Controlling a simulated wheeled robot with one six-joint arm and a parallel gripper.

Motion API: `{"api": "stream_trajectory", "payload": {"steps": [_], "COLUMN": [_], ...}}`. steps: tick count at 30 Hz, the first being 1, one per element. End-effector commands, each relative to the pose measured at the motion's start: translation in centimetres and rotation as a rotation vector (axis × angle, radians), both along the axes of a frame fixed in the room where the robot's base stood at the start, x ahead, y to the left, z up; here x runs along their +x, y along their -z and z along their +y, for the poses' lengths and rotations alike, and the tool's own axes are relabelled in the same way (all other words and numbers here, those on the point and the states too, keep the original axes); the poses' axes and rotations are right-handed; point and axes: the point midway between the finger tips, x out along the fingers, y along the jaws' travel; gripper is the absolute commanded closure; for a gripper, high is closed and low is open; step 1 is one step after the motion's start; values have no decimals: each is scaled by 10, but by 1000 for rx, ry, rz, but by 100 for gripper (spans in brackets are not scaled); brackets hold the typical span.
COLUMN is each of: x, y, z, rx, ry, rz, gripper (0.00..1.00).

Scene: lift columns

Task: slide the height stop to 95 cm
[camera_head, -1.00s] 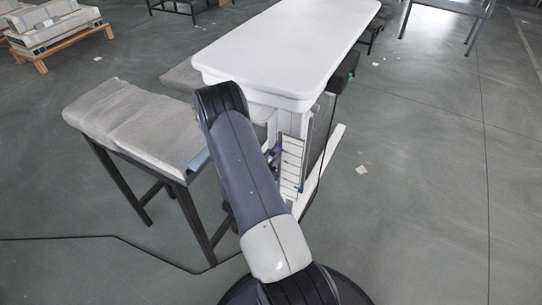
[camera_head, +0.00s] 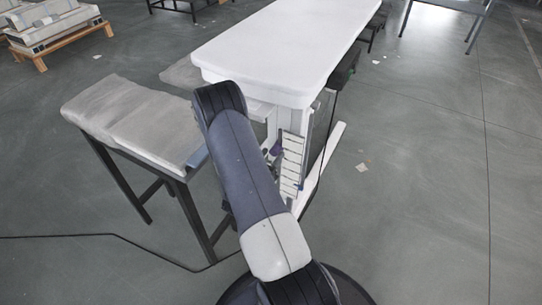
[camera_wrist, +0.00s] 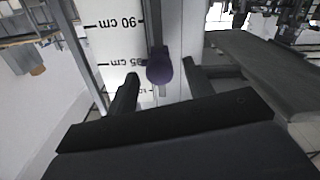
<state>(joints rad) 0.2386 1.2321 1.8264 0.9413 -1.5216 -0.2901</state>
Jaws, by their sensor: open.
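The height stop is a purple knob (camera_wrist: 160,68) on a dark upright slot in the white column, just right of the printed scale (camera_wrist: 115,45). In the wrist view the knob is level with a lower mark that seems to end in 5 cm, its first digit unclear, and below the 90 cm mark. My gripper (camera_wrist: 161,70) is open, with one black fingertip on each side of the knob and gaps between. In the head view the scale (camera_head: 292,165) shows beside my arm and the purple knob (camera_head: 277,151) is small; my gripper is mostly hidden there.
The white tabletop (camera_head: 285,40) overhangs the column. A grey padded bench (camera_head: 130,115) with dark legs stands to the left. A cable runs across the floor at the lower left. Open floor (camera_head: 430,180) lies to the right.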

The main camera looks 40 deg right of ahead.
Motion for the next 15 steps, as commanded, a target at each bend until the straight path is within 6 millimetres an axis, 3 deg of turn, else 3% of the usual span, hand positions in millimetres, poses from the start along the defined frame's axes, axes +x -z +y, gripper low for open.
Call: {"api": "stream_trajectory", "payload": {"steps": [15], "x": [-31], "y": [-1], "z": [78], "rx": [0], "ry": [-6], "rz": [3], "gripper": [51]}}
